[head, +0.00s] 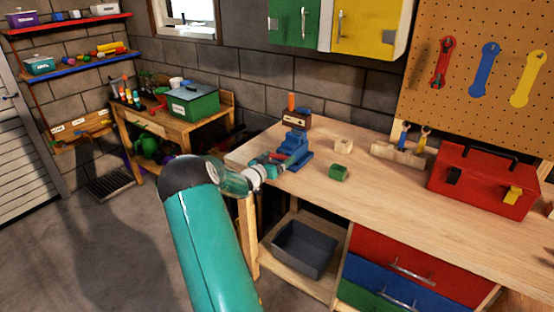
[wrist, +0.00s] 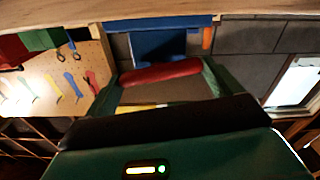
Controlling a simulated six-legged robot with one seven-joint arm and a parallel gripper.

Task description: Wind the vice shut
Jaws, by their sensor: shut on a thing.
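The blue vice (head: 297,144) stands on the left end of the wooden workbench. Its blue body (wrist: 158,44) also shows at the top of the wrist view, which looks upside down. My gripper (head: 275,161) reaches the vice from the left, over the bench's edge. In the wrist view, the red vice handle (wrist: 160,73) lies across between the two green fingers of my gripper (wrist: 162,76), which are shut on it. The gap between the vice jaws is too small to judge.
A grey bin (head: 304,248) sits on the shelf below. A side table (head: 160,133) stands at the left; open floor lies between.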

